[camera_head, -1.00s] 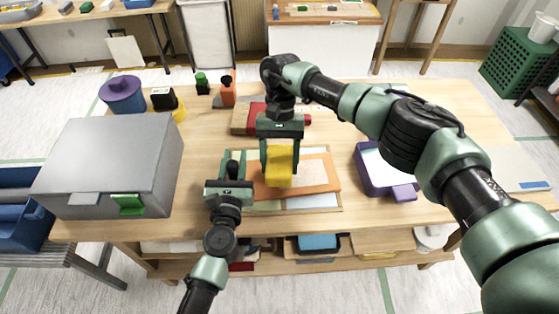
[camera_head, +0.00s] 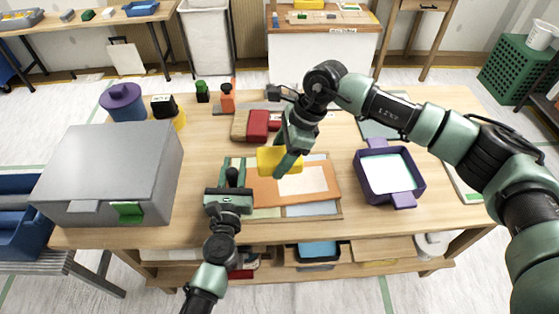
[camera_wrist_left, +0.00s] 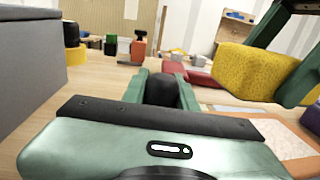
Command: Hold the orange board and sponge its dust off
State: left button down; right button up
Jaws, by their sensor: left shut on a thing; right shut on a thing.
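The orange board (camera_head: 262,192) lies in a wooden frame (camera_head: 300,215) at the middle of the table, with a pale patch (camera_head: 312,180) on its face. My left gripper (camera_head: 234,180) is at the board's left edge, shut on a black knob (camera_wrist_left: 162,91). The board's grip area is hidden behind that gripper. My right gripper (camera_head: 287,160) is shut on the yellow sponge (camera_head: 270,161) over the board's upper part. The sponge also shows in the left wrist view (camera_wrist_left: 245,70). I cannot tell whether it touches the board.
A grey box (camera_head: 110,165) stands at the left of the table. A purple tray (camera_head: 388,175) is right of the board. A red object (camera_head: 257,125) lies behind it. Bottles and a purple pot (camera_head: 123,100) stand at the back left.

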aim_at(275, 184)
pick_arm(q)
jog(key=shift+s+f, duration=0.1)
jog(key=shift+f, duration=0.2)
pick_arm(e)
jog(key=shift+s+r+m+t, duration=0.25)
jog(key=shift+r+m, duration=0.2)
jog(key=shift+m, duration=0.35)
notch_tip(275, 184, down, 8)
jog(key=shift+r, duration=0.2)
jog(key=d, duration=0.8)
jog(key=w+d, duration=0.1)
jog(key=d, duration=0.3)
jog(key=shift+f, duration=0.25)
jog(key=shift+a+r, duration=0.1)
jog(key=shift+a, duration=0.2)
jog(key=a, duration=0.7)
jog(key=s+a, duration=0.1)
jog(key=a, duration=0.3)
jog(key=r, duration=0.7)
jog(key=shift+w+a+r, duration=0.1)
jog(key=shift+a+r, duration=0.15)
jog(key=shift+r, duration=0.25)
jog(key=o, duration=0.9)
jog(key=c, duration=0.9)
